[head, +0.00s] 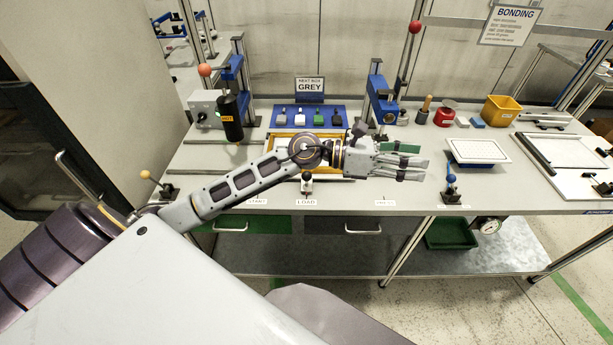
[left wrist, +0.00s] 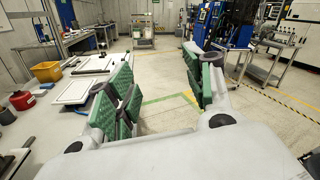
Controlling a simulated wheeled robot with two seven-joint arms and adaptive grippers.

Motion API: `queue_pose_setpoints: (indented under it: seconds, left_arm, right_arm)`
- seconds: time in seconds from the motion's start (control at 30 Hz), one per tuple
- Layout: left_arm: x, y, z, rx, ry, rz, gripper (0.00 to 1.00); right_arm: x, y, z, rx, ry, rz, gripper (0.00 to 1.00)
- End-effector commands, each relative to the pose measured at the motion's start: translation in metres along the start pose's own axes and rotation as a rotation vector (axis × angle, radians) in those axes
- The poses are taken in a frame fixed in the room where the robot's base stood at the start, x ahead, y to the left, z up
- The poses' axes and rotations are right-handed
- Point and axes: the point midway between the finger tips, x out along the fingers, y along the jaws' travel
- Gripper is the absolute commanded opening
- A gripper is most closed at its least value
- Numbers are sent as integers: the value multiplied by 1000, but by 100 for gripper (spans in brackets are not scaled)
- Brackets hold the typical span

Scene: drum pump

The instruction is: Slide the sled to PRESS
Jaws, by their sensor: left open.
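My left gripper (head: 424,168) is open and empty above the right half of the bench, its fingers pointing right. In the left wrist view its green-padded fingers (left wrist: 160,85) stand apart with nothing between them. A yellow-edged frame (head: 278,143), probably the sled, lies mid-bench, largely hidden behind my forearm. A small knob (head: 306,178) stands below my arm near the LOAD label (head: 306,202); I cannot tell whether it joins the frame. A faint label (head: 385,202), probably PRESS, is further right. The blue press (head: 381,100) stands behind my wrist. My right gripper is not seen.
A blue tray with several coloured blocks (head: 308,115) sits at the back under a GREY sign (head: 310,86). A black cylinder (head: 231,118) stands left.

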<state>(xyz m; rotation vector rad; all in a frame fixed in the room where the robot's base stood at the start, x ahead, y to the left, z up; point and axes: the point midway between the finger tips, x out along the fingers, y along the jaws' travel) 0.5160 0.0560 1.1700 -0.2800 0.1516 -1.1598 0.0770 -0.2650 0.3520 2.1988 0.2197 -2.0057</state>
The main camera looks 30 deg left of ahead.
Motion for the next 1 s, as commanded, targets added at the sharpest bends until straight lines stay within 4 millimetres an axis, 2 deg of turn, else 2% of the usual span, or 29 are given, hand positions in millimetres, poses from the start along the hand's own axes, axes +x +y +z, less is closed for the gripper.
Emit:
queue_pose_setpoints:
  seconds: [0.27,0.47,0.7,0.87,1.0]
  left_arm:
    - [-18,15,-42,267,315,-38,52]
    - [-46,39,-68,432,556,-50,52]
    - [-97,76,-88,588,856,-48,52]
    - [-139,102,-90,664,1061,-35,52]
    - [-181,123,-86,708,1244,-17,52]
  right_arm:
    - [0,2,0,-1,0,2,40]
    - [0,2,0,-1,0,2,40]
    - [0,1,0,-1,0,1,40]
    - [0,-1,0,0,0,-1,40]
    - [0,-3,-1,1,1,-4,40]
